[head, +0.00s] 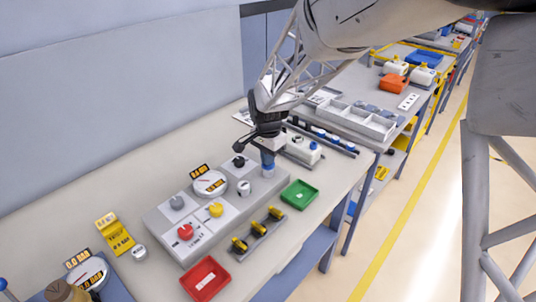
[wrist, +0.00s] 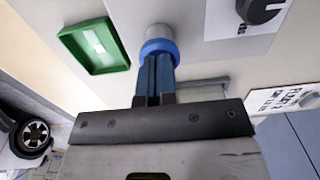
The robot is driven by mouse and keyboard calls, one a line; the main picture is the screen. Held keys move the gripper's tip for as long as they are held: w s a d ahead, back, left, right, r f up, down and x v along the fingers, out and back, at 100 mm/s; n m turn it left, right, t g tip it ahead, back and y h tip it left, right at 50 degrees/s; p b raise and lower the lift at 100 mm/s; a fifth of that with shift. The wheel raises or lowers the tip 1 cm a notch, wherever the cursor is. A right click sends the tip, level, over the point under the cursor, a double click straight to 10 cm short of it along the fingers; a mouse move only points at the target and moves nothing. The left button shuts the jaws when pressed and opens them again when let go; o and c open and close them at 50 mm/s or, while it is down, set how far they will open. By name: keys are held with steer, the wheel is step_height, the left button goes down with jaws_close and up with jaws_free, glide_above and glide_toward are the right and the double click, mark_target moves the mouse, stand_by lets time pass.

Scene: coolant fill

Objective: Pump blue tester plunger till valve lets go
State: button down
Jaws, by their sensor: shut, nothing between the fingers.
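The tester is a light grey panel box (head: 160,218) on the bench. Its blue plunger (head: 267,170) stands at the far right end of the panel. In the wrist view the plunger's blue cap (wrist: 158,47) sits on a pale grey cylinder. My gripper (head: 267,155) is directly above the plunger, pointing down. In the wrist view its shut fingers (wrist: 155,62) meet the blue cap, apparently touching it, with nothing between them. The tester's round gauge (head: 210,183) has a yellow-on-black readout behind it, too small to read. The fingers hide part of the cap.
The panel carries a red knob (head: 185,231), a yellow knob (head: 215,209) and a black knob (head: 239,161). A green tray (head: 299,194) lies just right of the plunger, a red tray (head: 205,279) in front. A rack of yellow-black parts (head: 257,229) stands between.

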steer(key=shift+s+f, duration=0.1)
steer(key=shift+f, duration=0.05)
step_height(320, 180, up, 14)
stand_by(0.8)
stand_by(1.6)
step_height(320, 180, up, 3)
steer(key=shift+f, duration=0.1)
stand_by(0.3)
step_height(320, 180, down, 14)
steer(key=shift+r, duration=0.1)
stand_by(1.0)
